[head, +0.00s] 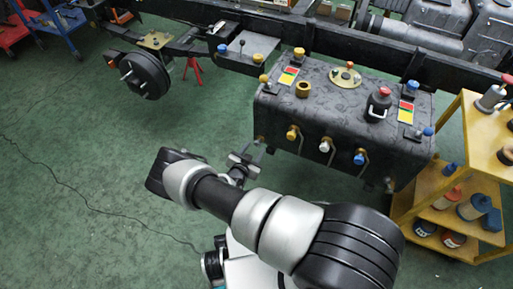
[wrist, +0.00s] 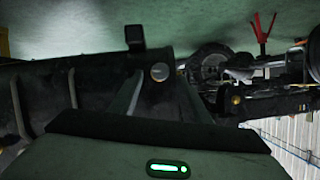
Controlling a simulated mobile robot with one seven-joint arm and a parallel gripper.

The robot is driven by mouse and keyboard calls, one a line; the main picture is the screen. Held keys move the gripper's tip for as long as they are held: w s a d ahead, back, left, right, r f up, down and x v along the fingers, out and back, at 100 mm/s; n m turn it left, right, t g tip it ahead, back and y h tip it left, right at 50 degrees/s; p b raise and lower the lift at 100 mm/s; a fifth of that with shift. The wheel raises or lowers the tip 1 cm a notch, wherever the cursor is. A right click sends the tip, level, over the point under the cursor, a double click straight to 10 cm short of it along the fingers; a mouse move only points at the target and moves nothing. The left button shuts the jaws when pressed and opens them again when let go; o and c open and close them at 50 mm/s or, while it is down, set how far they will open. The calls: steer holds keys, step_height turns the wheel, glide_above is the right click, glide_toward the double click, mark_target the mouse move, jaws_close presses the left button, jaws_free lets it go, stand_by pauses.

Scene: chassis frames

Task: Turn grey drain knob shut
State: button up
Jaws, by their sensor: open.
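The grey drain knob (head: 325,146) looks pale grey-white in the head view. It is the middle one of three knobs on the lower front of a black tank (head: 330,110), between a yellow knob (head: 292,133) and a blue knob (head: 360,158). Each has a bent metal piece beside it. My gripper (head: 243,160) is open, near the tank's lower left corner, left of the yellow knob and apart from the grey one. In the wrist view, a dark body with a green light fills the bottom.
A yellow shelf (head: 440,200) with spools stands close to the tank's right. Black frame rails run behind the tank, with a wheel hub (head: 145,75) at left. A red stand (head: 193,68) also shows upside down in the wrist view (wrist: 262,32).

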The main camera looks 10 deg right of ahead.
mark_target(257, 144)
steer(key=shift+b+x, duration=0.35)
steer(key=shift+x, duration=1.45)
steer(key=c, duration=1)
steer(key=shift+c, duration=0.2)
